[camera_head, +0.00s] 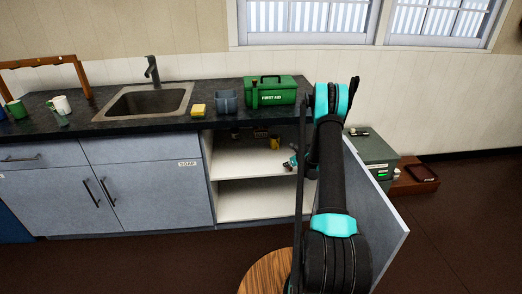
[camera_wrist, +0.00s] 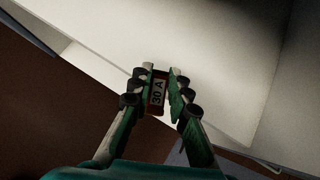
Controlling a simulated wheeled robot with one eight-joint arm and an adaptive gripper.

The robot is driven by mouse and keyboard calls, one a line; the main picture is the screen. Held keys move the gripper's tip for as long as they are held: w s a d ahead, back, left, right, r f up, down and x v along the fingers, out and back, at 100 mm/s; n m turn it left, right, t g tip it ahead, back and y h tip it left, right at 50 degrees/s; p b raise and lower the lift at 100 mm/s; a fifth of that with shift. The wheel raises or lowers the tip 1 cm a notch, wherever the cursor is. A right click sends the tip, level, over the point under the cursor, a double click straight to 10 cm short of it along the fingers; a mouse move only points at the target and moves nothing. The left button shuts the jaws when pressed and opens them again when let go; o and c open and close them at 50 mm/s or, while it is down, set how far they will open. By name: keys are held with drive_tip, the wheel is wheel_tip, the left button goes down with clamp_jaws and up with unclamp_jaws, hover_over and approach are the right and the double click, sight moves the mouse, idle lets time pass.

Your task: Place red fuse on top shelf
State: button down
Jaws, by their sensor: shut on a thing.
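The fuse (camera_wrist: 158,93), dark red with a pale label reading "30 A", is held between the two fingers of my gripper (camera_wrist: 157,88) in the wrist view. The gripper is shut on it. The white top shelf (camera_head: 245,162) is inside the open cabinet under the counter. Its pale surface also fills much of the wrist view (camera_wrist: 205,55), beyond the fuse. In the head view my gripper (camera_head: 288,162) is at the right side of the cabinet opening, near the top shelf. I cannot tell whether the fuse touches the shelf.
A lower shelf (camera_head: 245,200) lies beneath. Small dark and yellow items (camera_head: 262,134) show at the cabinet's back. The open door (camera_head: 375,215) stands to the right of my arm. A green first aid box (camera_head: 271,90) sits on the counter above. A round wooden top (camera_head: 264,273) is in front.

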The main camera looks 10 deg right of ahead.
drive_tip(key=shift+w+a+f, duration=0.1)
drive_tip(key=shift+w+f, duration=0.1)
drive_tip(key=shift+w, duration=0.2)
drive_tip(key=w+a, duration=0.2)
drive_tip(key=w, duration=0.3)
drive_tip(key=w+a, duration=0.2)
drive_tip(key=w, duration=0.3)
drive_tip(key=w+a, duration=0.2)
drive_tip(key=w, duration=0.3)
drive_tip(key=shift+w+a, duration=0.2)
drive_tip(key=shift+w+a+f, duration=0.1)
drive_tip(key=shift+w+f, duration=0.05)
drive_tip(key=shift+f, duration=0.7)
drive_tip(key=shift+w+f, duration=0.1)
drive_tip(key=shift+f, duration=0.75)
drive_tip(key=shift+f, duration=0.1)
drive_tip(key=c, duration=1.4)
unclamp_jaws()
drive_tip(key=shift+c, duration=0.2)
drive_tip(key=v, duration=1.2)
